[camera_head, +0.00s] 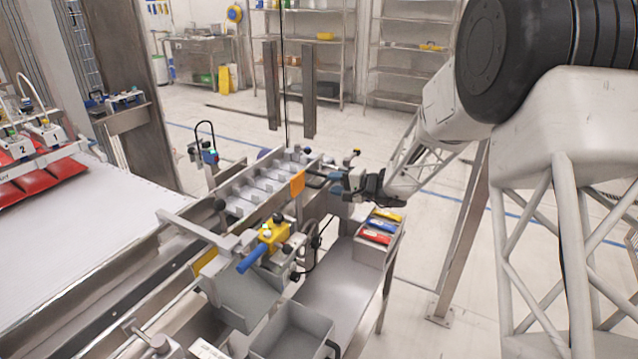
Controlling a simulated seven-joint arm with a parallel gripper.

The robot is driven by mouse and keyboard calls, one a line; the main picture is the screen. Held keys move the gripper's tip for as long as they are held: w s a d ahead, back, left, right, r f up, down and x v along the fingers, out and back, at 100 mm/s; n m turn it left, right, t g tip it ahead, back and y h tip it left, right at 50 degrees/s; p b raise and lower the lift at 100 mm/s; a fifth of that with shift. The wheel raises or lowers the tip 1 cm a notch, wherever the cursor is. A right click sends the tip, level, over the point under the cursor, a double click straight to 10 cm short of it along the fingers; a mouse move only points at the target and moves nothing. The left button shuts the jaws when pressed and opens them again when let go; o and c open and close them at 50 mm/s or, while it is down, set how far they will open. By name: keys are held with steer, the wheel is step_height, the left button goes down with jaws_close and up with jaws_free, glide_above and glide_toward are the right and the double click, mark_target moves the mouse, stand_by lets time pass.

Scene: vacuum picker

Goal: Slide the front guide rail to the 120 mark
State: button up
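A long grey metal rail (262,210) runs diagonally along the near side of the machine, with an orange tab (297,183) on it. It looks like the front guide rail, but I cannot be sure. No scale or 120 mark is readable. My dark gripper (352,187) is at the rail's far right end, beside a blue part (334,182) there. I cannot tell whether it touches that part, or whether its fingers are open or shut, as they are small and dark against the machine.
A yellow block with a blue handle (258,253) stands on the near side of the machine. A box of red, blue and yellow items (374,252) sits below my gripper. An empty grey bin (290,335) is at the front. A white conveyor (85,225) with red packs lies left.

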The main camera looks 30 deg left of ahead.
steer(key=x, duration=0.6)
steer(key=shift+f, duration=0.1)
steer(key=shift+c, duration=0.2)
jaws_close()
